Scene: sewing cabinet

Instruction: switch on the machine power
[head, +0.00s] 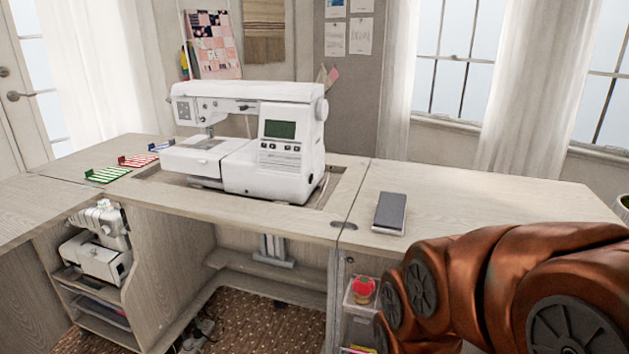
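A white sewing machine (250,140) stands upright in the recessed opening of the wooden cabinet top, left of centre. Its front has a small green display (280,129) with a row of buttons (280,147) below it. A round handwheel (321,109) is on its right side. I cannot make out a power switch; the lower right side is too small to read. My arm fills the lower right of the head view, right of the machine and apart from it. My gripper is not in view.
A dark grey flat box (390,212) lies on the right part of the cabinet top (470,205). Green, red and blue striped pieces (108,174) lie at left. A second white machine (98,243) sits on a lower shelf. A red object in a clear bin (362,290) is near my arm.

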